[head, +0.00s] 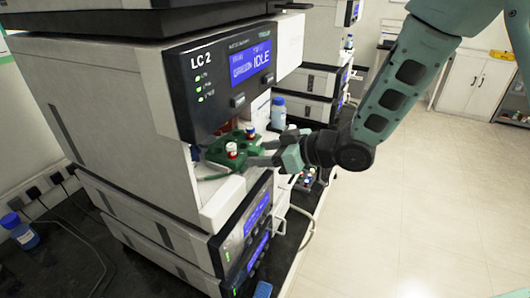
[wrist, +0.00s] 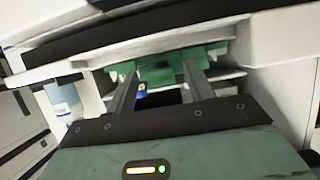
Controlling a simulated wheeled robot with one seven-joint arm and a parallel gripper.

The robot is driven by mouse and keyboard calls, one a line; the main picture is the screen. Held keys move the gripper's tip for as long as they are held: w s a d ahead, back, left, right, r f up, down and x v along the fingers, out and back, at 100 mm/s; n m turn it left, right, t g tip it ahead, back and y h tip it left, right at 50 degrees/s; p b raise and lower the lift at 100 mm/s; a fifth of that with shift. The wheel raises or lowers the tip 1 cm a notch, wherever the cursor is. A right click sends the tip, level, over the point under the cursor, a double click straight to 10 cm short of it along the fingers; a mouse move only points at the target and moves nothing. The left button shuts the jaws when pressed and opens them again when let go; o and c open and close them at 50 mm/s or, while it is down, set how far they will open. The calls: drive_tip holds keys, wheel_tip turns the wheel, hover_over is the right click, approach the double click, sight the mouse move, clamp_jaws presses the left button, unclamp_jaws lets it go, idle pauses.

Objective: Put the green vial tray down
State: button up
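The green vial tray (head: 217,152) is at the front opening of the LC 2 instrument, below its display panel. A vial with a red and white top (head: 231,150) and one with a blue top (head: 250,133) stand in it. My gripper (head: 255,153) reaches in from the right, its fingers at the tray's near side. In the wrist view the tray (wrist: 165,72) fills the space between the two fingertips, so my gripper looks shut on it. The tray looks about level. I cannot tell whether its underside touches the ledge.
The LC 2 panel (head: 225,70) overhangs the tray closely. The white ledge (head: 222,205) lies below. A blue-capped bottle (head: 278,113) stands behind my gripper, also in the wrist view (wrist: 62,100). More vials (head: 307,180) sit lower right. Open floor lies right.

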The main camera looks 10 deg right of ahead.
drive_tip(key=shift+r, duration=0.25)
drive_tip(key=shift+s+d, duration=0.15)
drive_tip(key=shift+d, duration=0.15)
drive_tip(key=b+v, duration=0.3)
drive_tip(key=v, duration=0.8)
drive_tip(key=s+a+f+m+g+h, duration=0.1)
drive_tip(key=s+h, duration=0.4)
drive_tip(key=s, duration=0.6)
drive_tip(key=s+f+m+g+h, duration=0.2)
drive_tip(key=s+g+h, duration=0.3)
drive_tip(key=s, duration=0.6)
drive_tip(key=shift+s+a+f+g+h, duration=0.3)
drive_tip(key=shift+s+a+f+g, duration=0.1)
drive_tip(key=shift+g, duration=0.4)
